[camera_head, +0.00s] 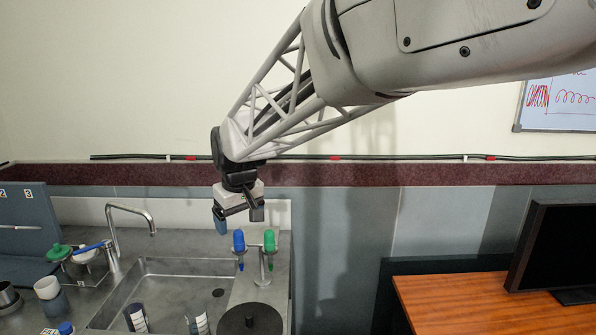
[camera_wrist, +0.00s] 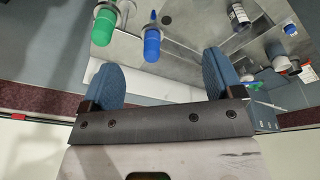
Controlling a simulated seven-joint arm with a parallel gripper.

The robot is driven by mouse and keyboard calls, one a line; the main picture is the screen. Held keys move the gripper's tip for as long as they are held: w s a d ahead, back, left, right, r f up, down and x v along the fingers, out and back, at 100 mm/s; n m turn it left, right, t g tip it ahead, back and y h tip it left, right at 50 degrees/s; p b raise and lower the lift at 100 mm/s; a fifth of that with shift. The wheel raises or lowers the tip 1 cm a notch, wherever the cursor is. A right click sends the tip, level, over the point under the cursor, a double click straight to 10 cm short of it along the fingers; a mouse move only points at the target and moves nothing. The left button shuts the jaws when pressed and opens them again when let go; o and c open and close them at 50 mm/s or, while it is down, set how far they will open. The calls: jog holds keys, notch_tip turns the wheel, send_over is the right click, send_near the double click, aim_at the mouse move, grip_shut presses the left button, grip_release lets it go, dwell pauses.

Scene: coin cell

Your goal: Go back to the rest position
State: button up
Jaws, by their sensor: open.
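My gripper (camera_head: 236,222) hangs from my arm in front of the back wall, above the back edge of the sink counter. In the wrist view my gripper (camera_wrist: 161,70) has its two blue fingers spread wide apart with nothing between them. A blue-capped piece (camera_head: 239,241) and a green-capped piece (camera_head: 269,240) stand on a small stand just below and to the right of my gripper. Both caps also show in the wrist view, the blue one (camera_wrist: 152,44) and the green one (camera_wrist: 103,27), beyond the fingertips and apart from them.
A steel sink (camera_head: 180,285) with a curved faucet (camera_head: 130,211) lies below. A wooden desk (camera_head: 455,300) with a black monitor (camera_head: 553,245) is at the right. The air around my gripper looks clear.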

jog(key=s+d+r+m+t, duration=0.1)
jog(key=s+d+r+m, duration=0.15)
jog(key=s+d, duration=0.55)
jog(key=s+d+r+m, duration=0.1)
jog(key=s+d+r, duration=0.35)
jog(key=d, duration=0.65)
jog(key=s+d+f+m+t+h, duration=0.1)
jog(key=s+d+m, duration=0.1)
jog(key=s+d, duration=0.5)
jog(key=s+d+f+m+t, duration=0.15)
jog(key=s+d, duration=0.25)
jog(key=s, duration=0.5)
notch_tip(320, 180, down, 10)
jog(key=s+d+m+g, duration=0.1)
jog(key=g, duration=0.2)
jog(key=shift+s+d+f, duration=0.15)
jog(key=shift+d, duration=0.25)
